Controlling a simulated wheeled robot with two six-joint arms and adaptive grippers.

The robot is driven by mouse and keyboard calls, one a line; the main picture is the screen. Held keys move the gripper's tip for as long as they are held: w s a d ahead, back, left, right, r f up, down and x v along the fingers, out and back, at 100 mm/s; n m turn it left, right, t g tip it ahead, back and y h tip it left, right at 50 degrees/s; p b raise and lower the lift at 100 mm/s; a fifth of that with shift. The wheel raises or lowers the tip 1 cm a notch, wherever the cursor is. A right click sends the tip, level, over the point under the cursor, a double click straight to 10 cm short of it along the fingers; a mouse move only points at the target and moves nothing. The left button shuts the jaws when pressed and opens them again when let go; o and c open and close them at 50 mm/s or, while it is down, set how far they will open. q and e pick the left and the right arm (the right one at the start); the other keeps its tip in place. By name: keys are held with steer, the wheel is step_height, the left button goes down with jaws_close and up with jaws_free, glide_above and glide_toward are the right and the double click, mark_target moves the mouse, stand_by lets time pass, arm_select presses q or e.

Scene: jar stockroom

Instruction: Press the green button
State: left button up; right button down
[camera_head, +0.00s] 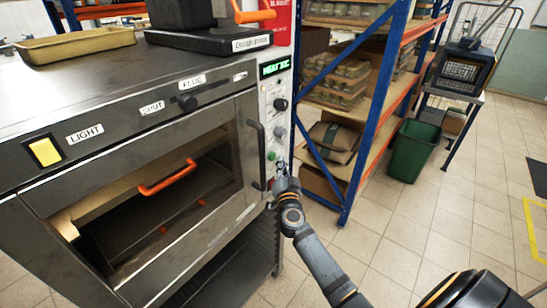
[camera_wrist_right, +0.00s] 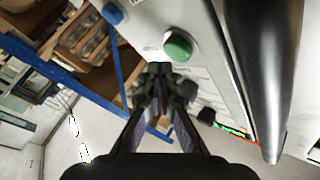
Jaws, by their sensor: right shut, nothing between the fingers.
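The green button (camera_head: 271,156) is a small round cap on the oven's pale control panel, beside the dark door handle. In the right wrist view the green button (camera_wrist_right: 178,47) is large and stands out from the white panel. My right gripper (camera_head: 279,172) is shut and empty, its tips close to the panel just below the button in the head view. In the right wrist view my gripper (camera_wrist_right: 160,72) points at the panel with its tips beside the button; I cannot tell whether they touch. My left gripper is not in view.
A blue button (camera_wrist_right: 113,13) sits near the green one. The oven door handle (camera_head: 256,150) runs close beside the panel. A black knob (camera_head: 281,104) and a lit display (camera_head: 275,67) are above. A blue-framed shelf (camera_head: 360,130) and a green bin (camera_head: 413,150) stand to the right.

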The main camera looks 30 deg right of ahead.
steer(key=shift+s, duration=0.1)
steer(key=s, duration=0.1)
steer(key=s+d+p, duration=0.1)
steer(key=s, duration=0.1)
steer(key=s+d+p, duration=0.1)
steer(key=shift+s, duration=0.25)
stand_by(0.7)
steer(key=s+a+f+n+g+y, duration=0.25)
steer(key=s+f, duration=0.25)
steer(key=f, duration=0.8)
steer(key=s+a+f+n+g+y, duration=0.1)
steer(key=s+f+n+g+y, duration=0.3)
steer(key=f, duration=0.8)
steer(key=s+a+f+n+g+h, duration=0.15)
steer(key=s+f, duration=0.35)
steer(key=f, duration=0.8)
steer(key=s+a+f+n+g, duration=0.1)
steer(key=s+f+g, duration=0.2)
steer(key=s, duration=0.8)
steer(key=s+a+f+n+g+y, duration=0.1)
steer(key=s+f+n+g, duration=0.1)
steer(key=s+f, duration=0.6)
steer(key=s+a+f+n+g, duration=0.1)
steer(key=s+f, duration=0.5)
steer(key=s, duration=0.8)
steer(key=a+g, duration=0.1)
steer(key=g, duration=0.1)
steer(key=shift+s+f+g+y, duration=0.15)
steer(key=shift+f+g+y, duration=0.1)
steer(key=shift+g+y, duration=0.15)
